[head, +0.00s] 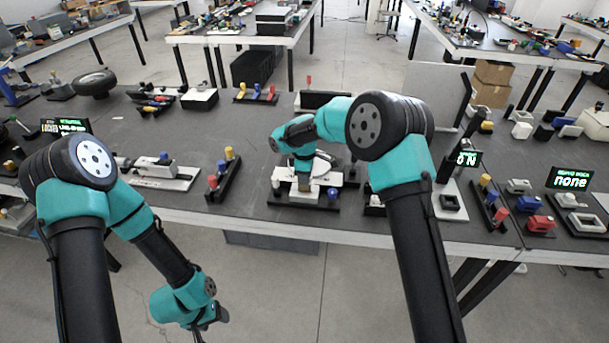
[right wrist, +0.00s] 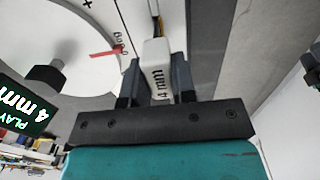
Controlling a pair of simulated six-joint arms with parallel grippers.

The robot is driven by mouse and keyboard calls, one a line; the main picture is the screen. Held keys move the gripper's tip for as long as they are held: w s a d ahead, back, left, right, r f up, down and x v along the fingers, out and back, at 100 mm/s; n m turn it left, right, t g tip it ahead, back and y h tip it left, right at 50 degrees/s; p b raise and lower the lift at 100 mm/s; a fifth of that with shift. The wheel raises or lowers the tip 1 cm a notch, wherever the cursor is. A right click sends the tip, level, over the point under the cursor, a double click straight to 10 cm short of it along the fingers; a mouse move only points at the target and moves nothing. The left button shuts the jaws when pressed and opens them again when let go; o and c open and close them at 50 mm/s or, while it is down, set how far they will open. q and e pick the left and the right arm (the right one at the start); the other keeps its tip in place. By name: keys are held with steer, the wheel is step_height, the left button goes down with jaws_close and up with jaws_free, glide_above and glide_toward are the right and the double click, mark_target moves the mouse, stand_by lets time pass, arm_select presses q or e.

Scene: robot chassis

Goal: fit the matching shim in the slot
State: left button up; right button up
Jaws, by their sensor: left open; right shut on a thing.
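My right gripper (right wrist: 157,82) is shut on a white shim (right wrist: 157,60) marked "4 mm". In the head view, that gripper (head: 303,186) is low over a white fixture (head: 340,181) on a black base, and the arm hides much of it. In the right wrist view, the shim's far end is at a narrow gap in the white fixture (right wrist: 203,20); I cannot tell whether it is inside. A round dial (right wrist: 60,40) with a red pointer is beside it. A display (right wrist: 25,108) reads "PLAY 4 mm". My left gripper (head: 208,318) is open and empty, in front of the table.
A rack with coloured knobs (head: 224,176) stands left of the fixture, and another (head: 488,203) to the right. Displays read "0 N" (head: 467,158) and "none" (head: 571,178). Grey and red blocks (head: 540,224) lie at the right. The table's front edge (head: 240,218) runs below.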

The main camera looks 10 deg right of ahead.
steer(key=shift+f, duration=1.55)
steer(key=o, duration=1)
step_height(320, 180, up, 18)
steer(key=shift+f, duration=0.25)
steer(key=shift+f, duration=0.1)
stand_by(0.5)
